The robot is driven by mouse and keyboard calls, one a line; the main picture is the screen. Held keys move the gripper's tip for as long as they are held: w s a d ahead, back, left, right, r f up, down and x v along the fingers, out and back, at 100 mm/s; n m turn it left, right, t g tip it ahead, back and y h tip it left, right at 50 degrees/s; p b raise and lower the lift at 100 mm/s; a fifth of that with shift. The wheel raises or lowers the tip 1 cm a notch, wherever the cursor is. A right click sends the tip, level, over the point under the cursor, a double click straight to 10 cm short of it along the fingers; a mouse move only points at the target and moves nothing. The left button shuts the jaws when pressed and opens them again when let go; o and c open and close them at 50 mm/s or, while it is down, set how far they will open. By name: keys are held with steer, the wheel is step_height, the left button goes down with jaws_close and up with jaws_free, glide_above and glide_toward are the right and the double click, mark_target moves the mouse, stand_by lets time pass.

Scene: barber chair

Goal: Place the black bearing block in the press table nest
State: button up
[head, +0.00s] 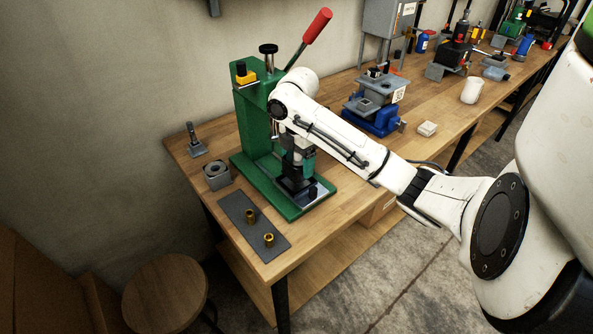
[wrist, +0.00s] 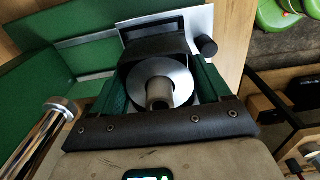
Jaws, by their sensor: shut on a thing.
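The black bearing block (head: 296,187) is between the fingers of my gripper (head: 297,170), low over the green press base. In the wrist view my gripper (wrist: 160,82) is shut on the black bearing block (wrist: 158,46), which has a pale ring and a round bore facing the camera. The silver press table plate (head: 316,198) lies below and beside the block; it also shows in the wrist view (wrist: 200,22). A black knob (wrist: 208,46) stands at the block's right. The nest is mostly hidden, and I cannot tell whether the block touches its floor.
The green press (head: 252,125) with its red-handled lever (head: 317,26) rises close behind my gripper. A grey bored block (head: 216,176) and a dark mat (head: 238,211) with two brass bushings are at left. A blue-based vise (head: 372,121) stands at right.

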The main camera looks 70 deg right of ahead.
steer(key=shift+w+d+f, duration=0.1)
steer(key=shift+w+f, duration=0.1)
steer(key=shift+f, duration=0.05)
steer(key=shift+f+p, duration=0.45)
steer(key=shift+f, duration=1.1)
steer(key=shift+f, duration=0.1)
steer(key=o, duration=1.6)
steer(key=shift+f, duration=0.1)
step_height(320, 180, up, 12)
steer(key=shift+r, duration=0.15)
